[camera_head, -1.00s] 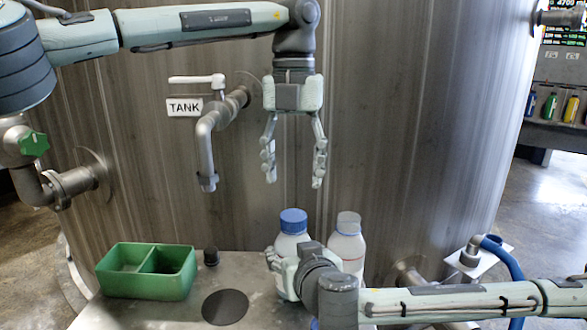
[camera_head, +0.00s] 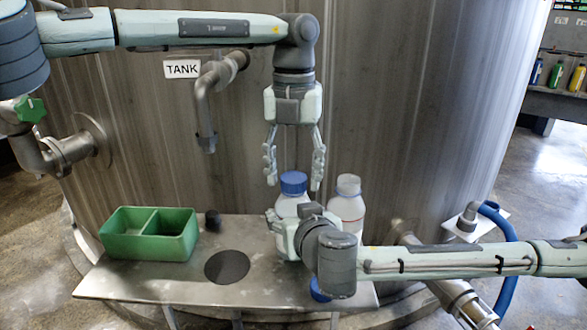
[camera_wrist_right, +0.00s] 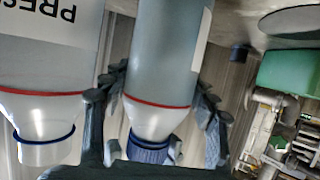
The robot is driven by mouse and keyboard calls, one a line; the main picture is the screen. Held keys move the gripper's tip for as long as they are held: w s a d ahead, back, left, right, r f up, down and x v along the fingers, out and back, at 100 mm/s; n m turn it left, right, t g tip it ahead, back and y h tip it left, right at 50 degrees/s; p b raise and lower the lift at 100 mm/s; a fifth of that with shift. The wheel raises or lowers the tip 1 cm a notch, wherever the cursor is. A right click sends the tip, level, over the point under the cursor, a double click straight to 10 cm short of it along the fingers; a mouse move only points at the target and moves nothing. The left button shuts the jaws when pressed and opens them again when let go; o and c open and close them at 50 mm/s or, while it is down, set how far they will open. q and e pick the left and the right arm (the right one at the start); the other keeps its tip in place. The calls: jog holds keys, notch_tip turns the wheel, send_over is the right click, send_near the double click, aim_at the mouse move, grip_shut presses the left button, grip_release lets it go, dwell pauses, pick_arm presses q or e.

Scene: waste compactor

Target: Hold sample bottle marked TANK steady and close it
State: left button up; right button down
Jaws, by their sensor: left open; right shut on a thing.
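My right gripper (camera_head: 283,238) is shut on a white bottle (camera_head: 291,206) that stands upright on the metal shelf. A blue cap (camera_head: 293,183) sits on its neck; how tight it is I cannot tell. In the right wrist view, which is upside down, the fingers flank this bottle (camera_wrist_right: 165,60) and its blue cap (camera_wrist_right: 147,150). No TANK marking can be read on it. My left gripper (camera_head: 294,184) is open and points down from above, its fingertips on either side of the cap at about its height in the picture; I see no contact.
A second bottle (camera_head: 347,210), uncapped, stands close on the right; its label shows "PRES" in the wrist view (camera_wrist_right: 40,20). A blue cap (camera_head: 320,290) lies below my right arm. A green two-part box (camera_head: 149,247) and black cap (camera_head: 213,220) stand left. A TANK sign (camera_head: 182,69) is behind.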

pick_arm(q)
jog(key=c, duration=1.2)
jog(key=m, duration=0.7)
jog(key=shift+m, duration=0.3)
jog(key=m, duration=0.5)
jog(key=o, duration=1.3)
jog(key=shift+o, duration=0.2)
notch_tip(320, 180, up, 12)
